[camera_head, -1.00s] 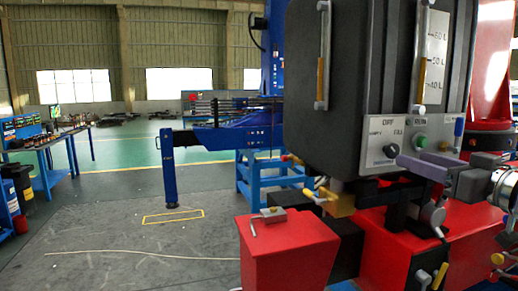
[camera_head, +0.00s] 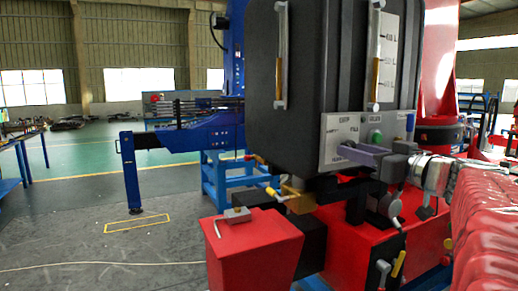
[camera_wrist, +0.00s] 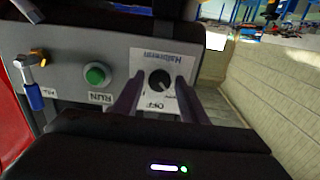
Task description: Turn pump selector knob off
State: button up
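The pump selector knob (camera_wrist: 160,81) is a round black knob on a white plate, with an OFF label beside it, in the wrist view. My gripper (camera_wrist: 160,78) is open, with one purple finger on each side of the knob. I cannot tell whether the fingers touch it. In the head view my gripper (camera_head: 345,152) is at the lower part of the light control panel (camera_head: 331,138), and the knob is mostly hidden by it. The knob's exact pointer direction is too small to read surely.
A green button (camera_wrist: 95,75) marked RUN sits beside the knob plate. A blue-handled valve (camera_wrist: 32,92) is further left. The panel is on a dark tank (camera_head: 345,60) with gauge tubes. A red box (camera_head: 250,250) stands below. The floor at left is largely clear.

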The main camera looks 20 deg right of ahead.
jog(key=shift+a, duration=0.1)
jog(key=c, duration=0.8)
jog(key=shift+o, duration=0.2)
jog(key=shift+m, duration=0.5)
jog(key=m, duration=0.7)
jog(key=shift+m, duration=0.4)
jog(key=o, duration=1)
jog(key=shift+s, duration=0.1)
